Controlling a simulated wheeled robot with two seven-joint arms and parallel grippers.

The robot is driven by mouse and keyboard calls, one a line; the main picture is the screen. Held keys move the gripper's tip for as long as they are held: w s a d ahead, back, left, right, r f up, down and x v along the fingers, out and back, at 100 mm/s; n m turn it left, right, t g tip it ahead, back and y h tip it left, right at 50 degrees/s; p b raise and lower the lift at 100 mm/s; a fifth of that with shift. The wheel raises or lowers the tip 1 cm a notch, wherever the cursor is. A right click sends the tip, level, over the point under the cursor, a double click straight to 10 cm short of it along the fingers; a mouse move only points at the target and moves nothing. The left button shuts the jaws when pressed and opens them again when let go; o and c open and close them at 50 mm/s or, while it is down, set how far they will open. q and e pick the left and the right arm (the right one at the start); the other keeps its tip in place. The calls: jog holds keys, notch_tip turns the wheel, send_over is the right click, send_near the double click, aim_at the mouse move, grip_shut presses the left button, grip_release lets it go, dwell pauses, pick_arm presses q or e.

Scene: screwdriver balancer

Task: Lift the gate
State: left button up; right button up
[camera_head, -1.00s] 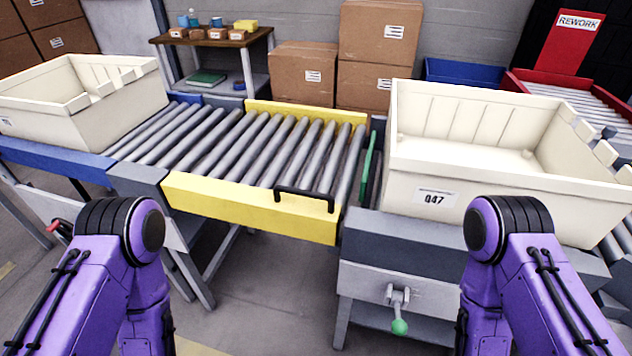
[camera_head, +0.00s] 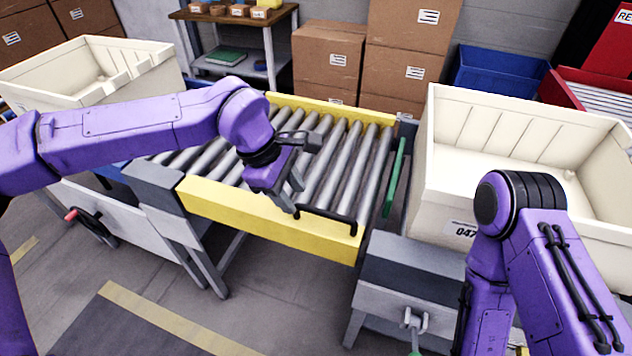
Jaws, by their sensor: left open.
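The gate is the roller section with yellow side rails (camera_head: 250,217), lying level between two fixed conveyor parts. A black bar handle (camera_head: 330,218) sits on its front rail near the right end. My left gripper (camera_head: 292,198) is open above the front rail, at the left end of the handle. Its fingers point down, and whether they touch the handle cannot be told. My left arm covers part of the gate's rollers. My right arm shows at the lower right, but its gripper is out of view.
A cream tote (camera_head: 580,220) stands right of the gate, another (camera_head: 150,82) to the left. A green bar (camera_head: 395,178) stands at the gate's right end. A lever (camera_head: 415,322) hangs below the right conveyor. Cardboard boxes (camera_head: 328,55) stand behind. Floor in front is clear.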

aim_at(321, 211)
pick_arm(q)
notch_tip(321, 211, up, 4)
jog(key=h, duration=0.1)
jog(key=x, duration=1)
jog(key=shift+w+d+f, duration=0.1)
jog(key=shift+w+d, duration=0.15)
jog(key=shift+d, duration=0.15)
grip_shut()
